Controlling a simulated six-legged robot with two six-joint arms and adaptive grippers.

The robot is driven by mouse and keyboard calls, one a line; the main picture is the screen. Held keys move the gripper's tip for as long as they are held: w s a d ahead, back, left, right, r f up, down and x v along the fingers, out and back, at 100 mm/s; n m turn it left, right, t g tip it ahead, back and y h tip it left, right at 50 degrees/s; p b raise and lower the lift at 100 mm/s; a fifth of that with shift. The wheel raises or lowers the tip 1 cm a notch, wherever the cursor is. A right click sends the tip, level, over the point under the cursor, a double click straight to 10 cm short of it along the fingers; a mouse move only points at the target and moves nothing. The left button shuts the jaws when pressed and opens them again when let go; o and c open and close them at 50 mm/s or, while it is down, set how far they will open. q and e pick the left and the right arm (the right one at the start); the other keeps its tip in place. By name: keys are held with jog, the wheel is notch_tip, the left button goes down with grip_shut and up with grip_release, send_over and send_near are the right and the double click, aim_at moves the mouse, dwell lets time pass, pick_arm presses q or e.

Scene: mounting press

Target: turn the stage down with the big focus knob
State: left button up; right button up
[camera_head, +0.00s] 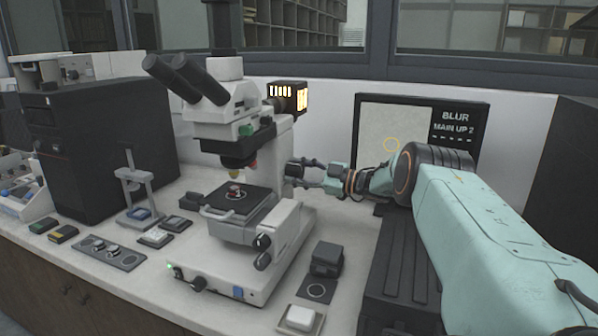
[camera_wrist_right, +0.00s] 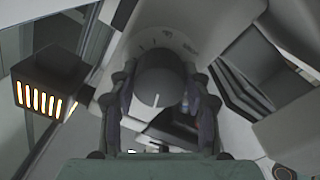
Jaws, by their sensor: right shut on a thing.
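The white microscope (camera_head: 228,105) stands on the bench, with its dark stage (camera_head: 222,196) under the objectives and a small reddish sample on it. My right gripper (camera_head: 300,172) reaches the right side of the microscope's column. In the right wrist view, the big dark grey focus knob (camera_wrist_right: 160,84), with a white line on its face, sits between the two fingers of the right gripper (camera_wrist_right: 163,105), which is shut on it. In the head view the gripper largely hides the knob. My left gripper is in neither view.
The screen (camera_head: 423,135) behind reads "BLUR" and "MAIN UP 2". A lit lamp housing (camera_head: 288,97) is on the microscope's back. Two smaller dark knobs (camera_head: 262,250) hang beside the stage. A dark block (camera_head: 326,258) and a white-topped dish (camera_head: 300,318) lie at front right.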

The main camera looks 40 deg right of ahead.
jog(key=n, duration=0.3)
jog(key=shift+w+a+r+n, duration=0.1)
jog(key=shift+w+n, duration=0.05)
jog(key=shift+n, duration=0.25)
jog(key=n, duration=0.4)
jog(key=shift+n, duration=0.4)
jog(key=n, duration=0.4)
jog(key=shift+r+n+y+p, duration=0.1)
jog(key=shift+n+y+p, duration=0.2)
jog(key=shift+p, duration=0.05)
jog(key=shift+r+n, duration=0.1)
jog(key=shift+n, duration=1.9)
jog(key=o, duration=1.2)
jog(key=shift+w+f, duration=0.2)
jog(key=shift+c, duration=0.2)
jog(key=shift+s, duration=0.2)
